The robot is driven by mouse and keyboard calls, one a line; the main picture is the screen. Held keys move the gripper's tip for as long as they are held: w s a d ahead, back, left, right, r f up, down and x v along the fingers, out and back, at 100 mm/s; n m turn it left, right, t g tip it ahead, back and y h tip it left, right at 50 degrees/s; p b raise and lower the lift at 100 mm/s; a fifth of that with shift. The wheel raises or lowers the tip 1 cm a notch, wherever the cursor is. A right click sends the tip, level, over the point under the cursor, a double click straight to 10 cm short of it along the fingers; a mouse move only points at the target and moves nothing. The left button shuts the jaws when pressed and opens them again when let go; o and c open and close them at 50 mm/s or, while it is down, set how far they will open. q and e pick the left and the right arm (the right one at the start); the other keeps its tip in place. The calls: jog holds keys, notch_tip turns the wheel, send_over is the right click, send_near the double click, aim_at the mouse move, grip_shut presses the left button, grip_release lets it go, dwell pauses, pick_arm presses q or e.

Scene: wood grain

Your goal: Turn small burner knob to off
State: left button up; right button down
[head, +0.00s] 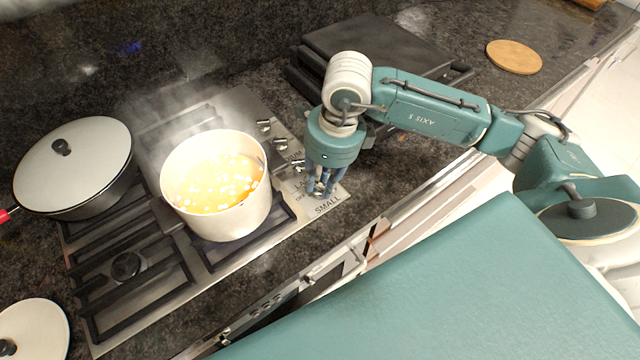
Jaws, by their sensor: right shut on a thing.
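A row of metal burner knobs (281,144) runs along the right side of the steel stove (232,263). The word SMALL is printed at the near end of the row. My right gripper (320,194) points down just beside that label, shut on the small burner knob, which its fingers mostly hide. I cannot read the knob's angle. A white pot (240,219) with bubbling orange soup stands steaming on a burner just left of the gripper. My left gripper is not in view.
A lidded dark pan (88,203) stands at the left on the stove. A black appliance (395,45) sits behind my right arm, and a round wooden board (514,57) lies at the back right. A pale round plate or lid (35,325) is at the lower left.

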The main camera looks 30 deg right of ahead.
jog(key=n+b, duration=0.2)
jog(key=shift+w+d+n+b, duration=0.15)
jog(key=shift+w+n+b, duration=0.15)
jog(key=shift+n, duration=0.1)
jog(key=shift+n+y+b, duration=0.3)
jog(key=shift+n+b, duration=0.05)
jog(key=shift+n, duration=0.25)
jog(key=shift+r, duration=0.1)
jog(key=shift+d+n+b, duration=0.1)
jog(key=shift+n+b, duration=0.35)
jog(key=shift+n, duration=0.15)
jog(key=c, duration=1.7)
grip_release()
